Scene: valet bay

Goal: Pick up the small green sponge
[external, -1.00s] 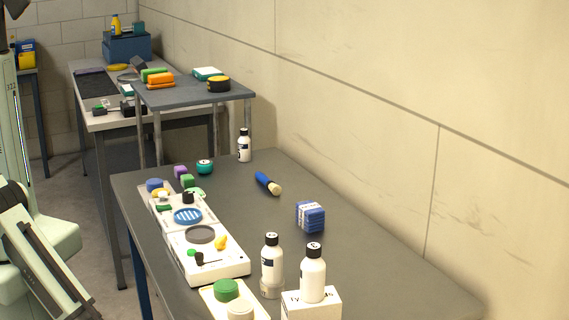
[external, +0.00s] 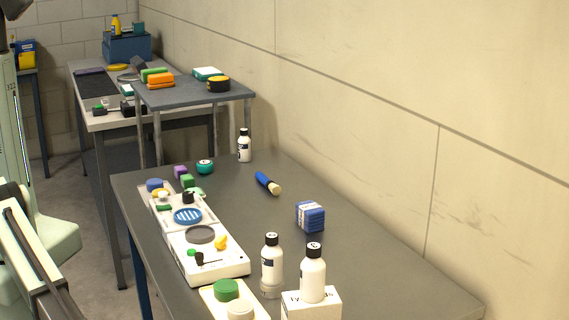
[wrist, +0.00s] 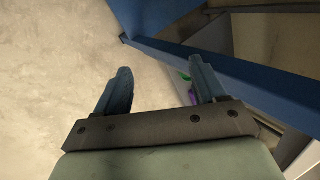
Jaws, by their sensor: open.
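A small green block (external: 187,181), which looks like the small green sponge, sits near the far left end of the dark table, beside a purple block (external: 180,171). A flat green piece (external: 164,208) lies in the white tray, and a round green item (external: 226,290) is at the near end; I cannot tell for certain which is the sponge. My gripper (wrist: 161,86) shows only in the wrist view, open and empty, over bare floor next to a blue table leg. Small green (wrist: 184,76) and purple bits show behind its right finger.
The white tray (external: 240,272) of small parts runs along the table's left side. White bottles (external: 272,260) stand at the front and one at the back. A blue brush (external: 266,182) and a blue block (external: 310,217) lie on the right.

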